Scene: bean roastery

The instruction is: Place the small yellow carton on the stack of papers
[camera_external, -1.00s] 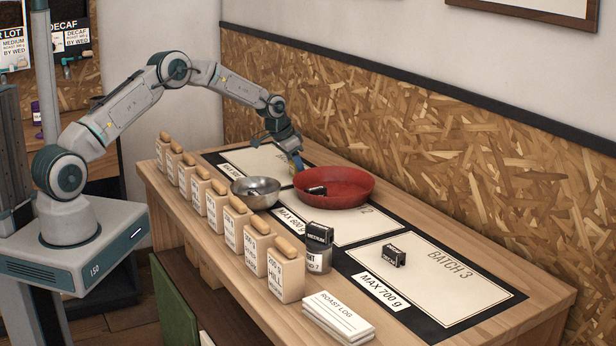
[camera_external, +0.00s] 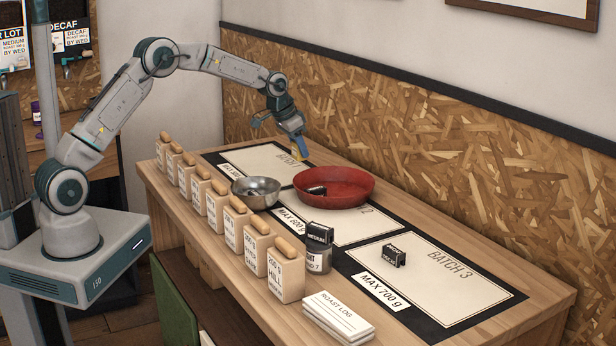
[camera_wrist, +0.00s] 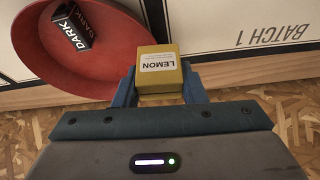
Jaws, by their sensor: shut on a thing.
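The small yellow carton (camera_wrist: 159,72), with a white label reading LEMON, is between the fingers of my gripper (camera_wrist: 160,92), which is shut on it. In the external view the carton (camera_external: 298,150) is a small yellow patch under my gripper (camera_external: 295,143), above the table behind the red bowl. The stack of papers (camera_external: 338,318), its top sheet reading ROAST LOG, lies at the table's near front edge, far from my gripper. It is not in the wrist view.
A red bowl (camera_external: 352,198) holds a black DARK block (camera_wrist: 78,33).

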